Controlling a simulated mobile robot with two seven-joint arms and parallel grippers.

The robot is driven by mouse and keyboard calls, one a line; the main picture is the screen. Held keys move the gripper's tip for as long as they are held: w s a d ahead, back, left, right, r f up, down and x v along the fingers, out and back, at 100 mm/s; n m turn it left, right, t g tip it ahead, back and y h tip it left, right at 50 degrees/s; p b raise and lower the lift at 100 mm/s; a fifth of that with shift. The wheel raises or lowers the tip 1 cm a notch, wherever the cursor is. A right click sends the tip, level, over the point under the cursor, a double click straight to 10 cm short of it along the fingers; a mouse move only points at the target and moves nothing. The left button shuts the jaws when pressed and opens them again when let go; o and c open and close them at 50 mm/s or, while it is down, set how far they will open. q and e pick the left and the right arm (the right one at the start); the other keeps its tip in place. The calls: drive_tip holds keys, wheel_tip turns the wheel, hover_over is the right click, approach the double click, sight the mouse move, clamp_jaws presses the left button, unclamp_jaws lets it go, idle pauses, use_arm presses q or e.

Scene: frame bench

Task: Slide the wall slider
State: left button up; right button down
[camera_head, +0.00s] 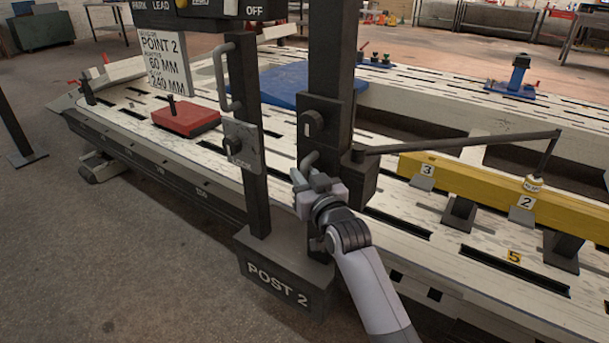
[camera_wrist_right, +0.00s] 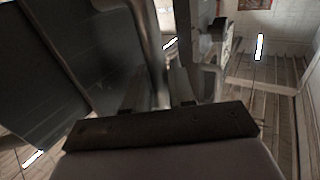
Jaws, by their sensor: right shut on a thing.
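The slider is a dark carriage block (camera_head: 364,181) on the tall dark post (camera_head: 333,60) marked POST 2 at its base. A thin arm (camera_head: 450,146) runs from the block to the right and ends in a hanging probe over the yellow beam. A short grey handle (camera_head: 309,160) sticks out on the block's near side. My right gripper (camera_head: 312,182) is at this handle and shut on it, partly hiding it and the block. In the right wrist view a grey bar (camera_wrist_right: 157,55) rises between the two fingers (camera_wrist_right: 160,92). My left gripper is not in view.
A second post (camera_head: 248,150) with a lock plate and a grey grab handle (camera_head: 223,75) stands left of my gripper. The yellow beam (camera_head: 480,187) lies on supports at the right. A red block (camera_head: 186,118) and a blue plate (camera_head: 290,84) rest on the slotted bench.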

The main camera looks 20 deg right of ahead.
use_arm(q)
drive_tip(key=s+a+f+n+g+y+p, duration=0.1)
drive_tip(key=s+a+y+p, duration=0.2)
drive_tip(key=p, duration=0.4)
use_arm(e)
wheel_tip(320, 180, up, 8)
drive_tip(key=shift+f, duration=0.2)
use_arm(q)
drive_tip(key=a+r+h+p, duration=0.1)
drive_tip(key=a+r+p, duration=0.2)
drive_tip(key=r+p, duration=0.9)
drive_tip(key=shift+p, duration=1.6)
use_arm(e)
wheel_tip(320, 180, up, 16)
drive_tip(key=shift+f, duration=0.15)
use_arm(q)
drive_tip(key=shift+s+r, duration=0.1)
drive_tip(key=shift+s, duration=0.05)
use_arm(e)
drive_tip(key=c, duration=1.1)
unclamp_jaws()
drive_tip(key=shift+f, duration=0.1)
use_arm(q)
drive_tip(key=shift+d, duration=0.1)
use_arm(e)
drive_tip(key=shift+f, duration=0.1)
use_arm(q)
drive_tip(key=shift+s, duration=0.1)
use_arm(e)
drive_tip(key=shift+f, duration=0.1)
